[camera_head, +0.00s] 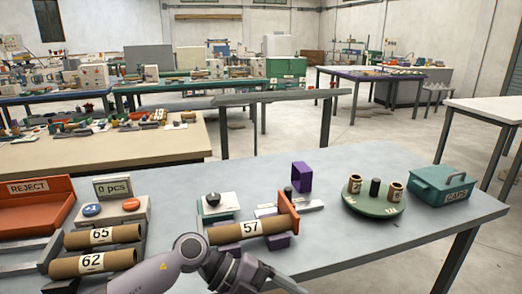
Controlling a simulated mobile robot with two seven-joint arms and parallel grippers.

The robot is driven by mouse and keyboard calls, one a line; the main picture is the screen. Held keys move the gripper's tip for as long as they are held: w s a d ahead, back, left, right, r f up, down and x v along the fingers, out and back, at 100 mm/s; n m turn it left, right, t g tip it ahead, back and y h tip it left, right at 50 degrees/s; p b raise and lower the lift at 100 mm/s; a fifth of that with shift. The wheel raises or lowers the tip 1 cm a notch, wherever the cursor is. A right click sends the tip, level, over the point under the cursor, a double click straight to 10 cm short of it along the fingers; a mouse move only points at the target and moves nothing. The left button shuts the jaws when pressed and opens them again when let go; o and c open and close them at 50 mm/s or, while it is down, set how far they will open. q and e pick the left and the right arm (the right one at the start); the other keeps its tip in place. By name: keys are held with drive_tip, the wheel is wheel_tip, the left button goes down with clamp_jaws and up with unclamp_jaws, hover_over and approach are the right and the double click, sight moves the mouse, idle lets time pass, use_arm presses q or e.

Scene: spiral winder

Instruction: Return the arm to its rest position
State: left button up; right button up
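My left arm comes in from the bottom edge, left of the middle. Its gripper (285,281) points right and down, low in front of the table's near edge. It is cut off by the bottom edge of the picture, so I cannot tell if its fingers are open or shut. I see nothing held in it. A brown tube marked 57 (249,229) lies on purple supports just behind the gripper, apart from it as far as I can see. My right gripper is not in view.
On the grey table (345,238) are tubes marked 65 (103,236) and 62 (93,262), an orange REJECT tray (38,220), a counter with buttons (112,208), a green round stand (372,205) and a teal CAPS box (442,186). The table's front right is clear.

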use_arm(q)
wheel_tip(320, 180, up, 4)
drive_tip(key=s+d+n+t+h, duration=0.1)
drive_tip(key=d+n+t+h, duration=0.1)
drive_tip(key=n+t+h, duration=0.5)
drive_tip(key=a+f+n+t+y, duration=1.2)
drive_tip(key=a+f+n+y, duration=0.1)
drive_tip(key=a+n, duration=0.55)
drive_tip(key=s+a+f+n+g+y, duration=0.4)
drive_tip(key=s+a+f, duration=0.3)
drive_tip(key=s+f, duration=0.4)
drive_tip(key=shift+s+a+g, duration=0.25)
drive_tip(key=shift+s+g, duration=0.45)
drive_tip(key=shift+s, duration=0.05)
